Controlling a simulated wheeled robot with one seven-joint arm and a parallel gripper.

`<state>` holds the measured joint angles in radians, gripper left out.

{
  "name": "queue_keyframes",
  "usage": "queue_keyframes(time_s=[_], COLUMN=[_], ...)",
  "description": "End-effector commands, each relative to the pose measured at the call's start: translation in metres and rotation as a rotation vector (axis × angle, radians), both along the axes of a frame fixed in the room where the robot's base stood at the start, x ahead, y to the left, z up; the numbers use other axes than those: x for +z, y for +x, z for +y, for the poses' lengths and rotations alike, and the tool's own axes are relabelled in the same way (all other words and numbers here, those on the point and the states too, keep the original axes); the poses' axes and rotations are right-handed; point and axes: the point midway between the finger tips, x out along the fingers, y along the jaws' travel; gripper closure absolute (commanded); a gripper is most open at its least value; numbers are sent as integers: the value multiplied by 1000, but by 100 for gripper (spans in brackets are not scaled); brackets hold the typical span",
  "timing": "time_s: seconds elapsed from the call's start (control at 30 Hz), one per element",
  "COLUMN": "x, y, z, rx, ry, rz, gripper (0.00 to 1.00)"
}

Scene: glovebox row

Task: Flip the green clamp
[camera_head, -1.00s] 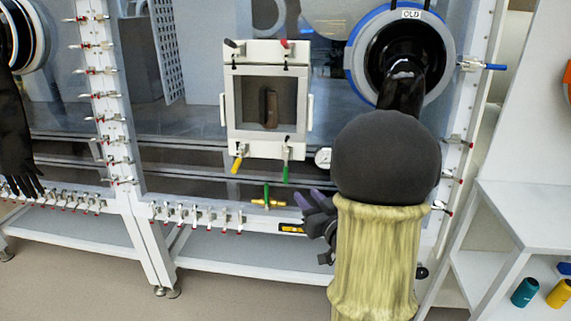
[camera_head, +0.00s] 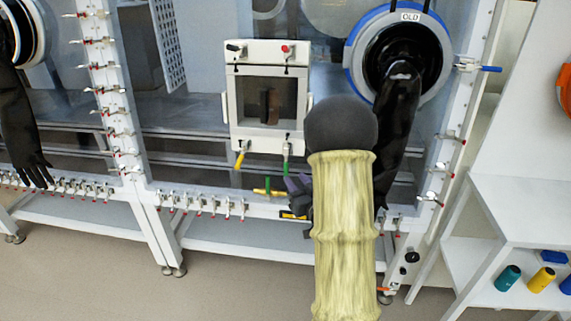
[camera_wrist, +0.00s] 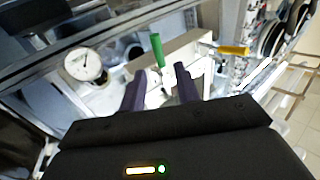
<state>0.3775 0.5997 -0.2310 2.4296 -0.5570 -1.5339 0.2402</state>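The green clamp (camera_head: 287,150) is at the lower right edge of the small square door. Its green handle hangs downward in the head view, its lower part close to my gripper. It also shows in the wrist view as a green handle (camera_wrist: 157,48) standing up just beyond my fingertips, roughly centred between them. My gripper (camera_wrist: 158,80) has two purple fingers spread apart with nothing held. In the head view my gripper (camera_head: 296,185) is just below the green handle, partly hidden by my arm. I cannot tell whether a finger touches the clamp.
A yellow-handled clamp (camera_head: 240,158) sits left of the green one, also in the wrist view (camera_wrist: 233,50). Black (camera_head: 235,48) and red (camera_head: 287,50) clamps are above. A green and brass valve (camera_head: 268,192) lies below. A gauge (camera_wrist: 82,63) and black glove (camera_head: 400,120) are near.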

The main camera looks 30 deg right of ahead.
Motion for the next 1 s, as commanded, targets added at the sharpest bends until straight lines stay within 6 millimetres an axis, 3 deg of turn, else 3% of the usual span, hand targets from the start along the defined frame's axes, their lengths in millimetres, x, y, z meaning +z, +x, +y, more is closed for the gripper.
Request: queue_keyframes(time_s=[0.2, 0.4, 0.77, 0.8, 0.97, 1.0], x=[1, 0, 0, 0, 0, 0], y=[40, 68, 76, 76, 75, 75], z=[0, 0, -1, -1, -1, -1], rx=[2, 1, -1, -1, -1, -1], ry=[-1, 0, 1, 1, 1, 1], rz=[-1, 0, 0, 0, 0, 0], gripper=[68, 68, 68, 70, 100, 100])
